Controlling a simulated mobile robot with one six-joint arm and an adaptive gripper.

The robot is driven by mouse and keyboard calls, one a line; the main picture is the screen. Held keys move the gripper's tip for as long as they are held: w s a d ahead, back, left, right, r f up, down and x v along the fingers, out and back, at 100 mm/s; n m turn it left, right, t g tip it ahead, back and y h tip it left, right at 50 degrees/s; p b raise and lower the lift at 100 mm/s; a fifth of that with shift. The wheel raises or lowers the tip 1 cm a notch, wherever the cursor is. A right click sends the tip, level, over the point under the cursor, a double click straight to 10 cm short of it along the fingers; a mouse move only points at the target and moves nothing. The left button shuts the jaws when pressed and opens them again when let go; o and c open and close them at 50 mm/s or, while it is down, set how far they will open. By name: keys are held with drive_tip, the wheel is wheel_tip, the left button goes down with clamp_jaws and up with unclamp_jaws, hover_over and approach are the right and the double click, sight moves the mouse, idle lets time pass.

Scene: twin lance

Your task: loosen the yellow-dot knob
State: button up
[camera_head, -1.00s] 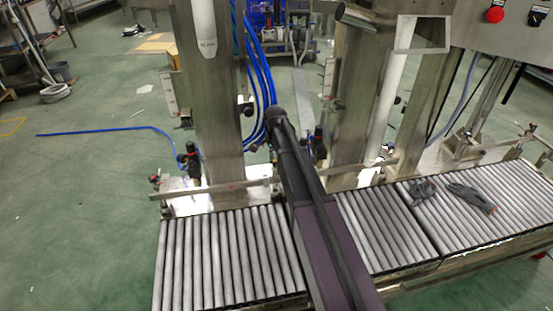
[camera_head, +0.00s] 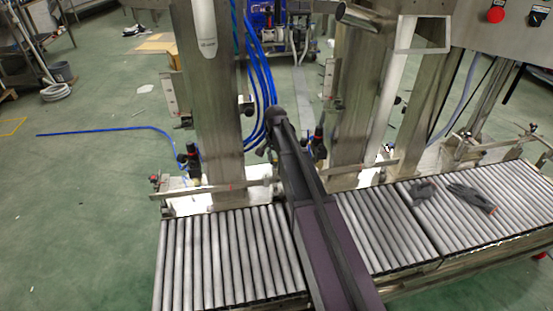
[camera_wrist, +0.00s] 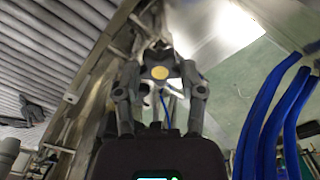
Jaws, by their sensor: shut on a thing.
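The yellow-dot knob (camera_wrist: 160,73) shows in the wrist view as a dark knob with a round yellow dot, in the upper middle. My gripper (camera_wrist: 160,80) has its two fingers on either side of the knob and is shut on it. Part of the knob's rim is hidden by the fingers. In the head view my dark arm reaches up from the bottom and hides the gripper's tips and the knob.
A roller conveyor (camera_head: 232,258) runs along the front, with dark gloves (camera_head: 470,196) lying on it. Metal columns (camera_head: 212,100) stand left and right of my arm. Blue hoses (camera_head: 262,80) hang close beside the arm's end and also show at the right in the wrist view.

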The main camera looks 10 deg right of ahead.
sight(276, 160)
drive_tip(key=o, duration=1.1)
drive_tip(key=shift+s+a, duration=0.15)
drive_tip(key=shift+o, duration=0.2)
drive_tip(key=shift+r+m+p, duration=0.3)
drive_tip(key=shift+r+p, duration=0.25)
drive_tip(key=r+m+p, duration=0.4)
drive_tip(key=r+p, duration=0.1)
drive_tip(key=shift+d+r+m, duration=0.2)
drive_tip(key=shift+d+m, duration=0.1)
drive_tip(key=shift+m, duration=0.1)
drive_tip(key=shift+w+r+m+p, duration=0.2)
drive_tip(key=shift+r+m+p, duration=0.35)
drive_tip(key=shift+m+p, duration=0.25)
drive_tip(key=shift+f, duration=0.2)
